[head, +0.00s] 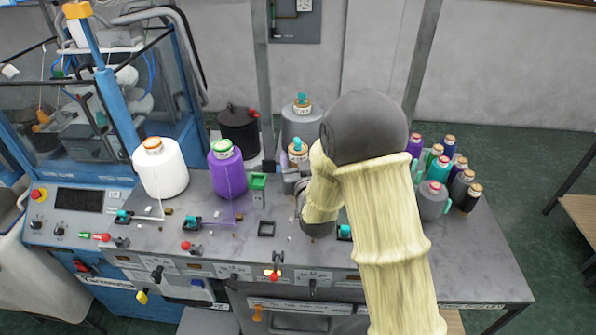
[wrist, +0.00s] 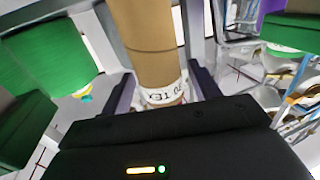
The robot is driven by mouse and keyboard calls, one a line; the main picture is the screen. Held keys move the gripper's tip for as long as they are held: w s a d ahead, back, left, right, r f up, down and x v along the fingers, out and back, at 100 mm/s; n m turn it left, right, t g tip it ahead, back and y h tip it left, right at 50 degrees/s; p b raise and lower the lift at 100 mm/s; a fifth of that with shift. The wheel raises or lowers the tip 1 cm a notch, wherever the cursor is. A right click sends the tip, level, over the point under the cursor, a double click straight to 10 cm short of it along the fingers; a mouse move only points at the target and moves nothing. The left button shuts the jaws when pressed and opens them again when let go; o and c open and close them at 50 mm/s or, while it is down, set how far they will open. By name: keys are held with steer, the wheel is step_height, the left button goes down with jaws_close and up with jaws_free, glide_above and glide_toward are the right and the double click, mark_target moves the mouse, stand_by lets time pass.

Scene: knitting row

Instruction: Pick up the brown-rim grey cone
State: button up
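In the head view, a grey cone (head: 302,125) with an orange-brown rim and a teal top piece stands at the back. A similar rim shows on a nearer grey cone (head: 291,178), mostly covered by my arm. At this size I cannot tell which has the brown rim. My gripper is largely hidden behind my arm in the head view. In the wrist view my gripper (wrist: 163,88) has its fingers spread either side of a brown tube (wrist: 150,35) with a white printed label. A narrow gap seems to show on the right; firm contact is not visible.
A white cone (head: 161,170) and a purple cone (head: 228,173) stand left, near a small green box (head: 258,187). Several cones crowd the right end, including a red-topped grey one (head: 432,202). Small knobs and levers line the table's front (head: 190,245).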

steer(key=c, duration=0.8)
steer(key=shift+r, duration=0.1)
step_height(320, 180, up, 10)
steer(key=b, duration=0.4)
steer(key=shift+r+p, duration=3.6)
steer(key=shift+r, duration=3.3)
